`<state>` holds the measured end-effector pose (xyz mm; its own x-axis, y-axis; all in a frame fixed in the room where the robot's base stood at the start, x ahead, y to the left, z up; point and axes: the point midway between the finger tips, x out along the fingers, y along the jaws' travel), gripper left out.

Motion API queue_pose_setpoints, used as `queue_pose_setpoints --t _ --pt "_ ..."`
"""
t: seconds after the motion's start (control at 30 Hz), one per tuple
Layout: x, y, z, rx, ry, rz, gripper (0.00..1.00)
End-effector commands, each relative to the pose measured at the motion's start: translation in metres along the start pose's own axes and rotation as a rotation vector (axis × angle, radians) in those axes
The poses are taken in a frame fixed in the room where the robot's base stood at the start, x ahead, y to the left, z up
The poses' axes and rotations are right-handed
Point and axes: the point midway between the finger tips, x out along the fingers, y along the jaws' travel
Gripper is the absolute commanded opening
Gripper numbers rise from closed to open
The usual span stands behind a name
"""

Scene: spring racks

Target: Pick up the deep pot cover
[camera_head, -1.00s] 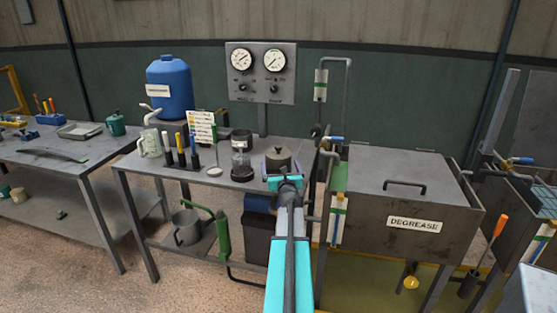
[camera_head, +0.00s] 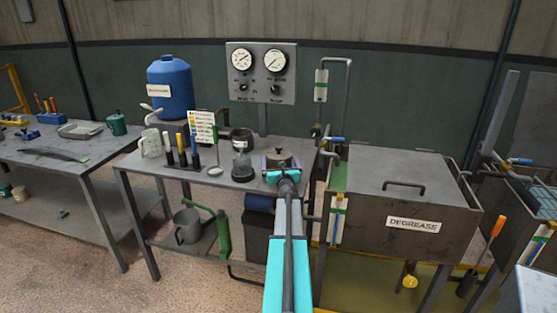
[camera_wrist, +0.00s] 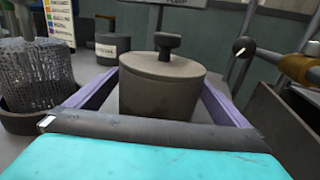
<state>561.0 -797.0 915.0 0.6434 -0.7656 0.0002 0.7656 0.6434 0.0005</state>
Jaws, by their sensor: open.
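The deep pot cover (camera_head: 279,157) is a dark grey, round, deep piece with a knob on top. It stands upright at the right end of the middle bench. In the wrist view the deep pot cover (camera_wrist: 160,88) fills the centre, knob up. My gripper (camera_head: 281,168) is open. Its purple fingers lie on the left and right of the cover, with a thin gap visible on the right side. In the wrist view my gripper (camera_wrist: 158,100) hides the cover's lower front edge.
A wire mesh cylinder in a dark dish (camera_wrist: 35,120) stands close at the left. A labelled grey canister (camera_wrist: 112,48) is behind. The degrease tank (camera_head: 400,190) and its pipes (camera_wrist: 300,68) stand to the right. A blue jug (camera_head: 170,85) is further left.

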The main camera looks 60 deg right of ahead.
Motion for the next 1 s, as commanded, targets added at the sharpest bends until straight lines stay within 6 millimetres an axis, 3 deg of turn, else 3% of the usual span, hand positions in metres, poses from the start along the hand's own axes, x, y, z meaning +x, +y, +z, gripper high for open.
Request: queue_pose_setpoints --t 0.37,0.63,1.0 --pt "-0.0002 -0.0005 -0.0001 0.000 0.000 0.000 1.00" --pt "-0.0002 -0.0008 -0.0001 -0.001 0.000 -0.001 0.54" --pt "-0.0002 -0.0008 0.0037 -0.002 -0.001 0.000 0.53"
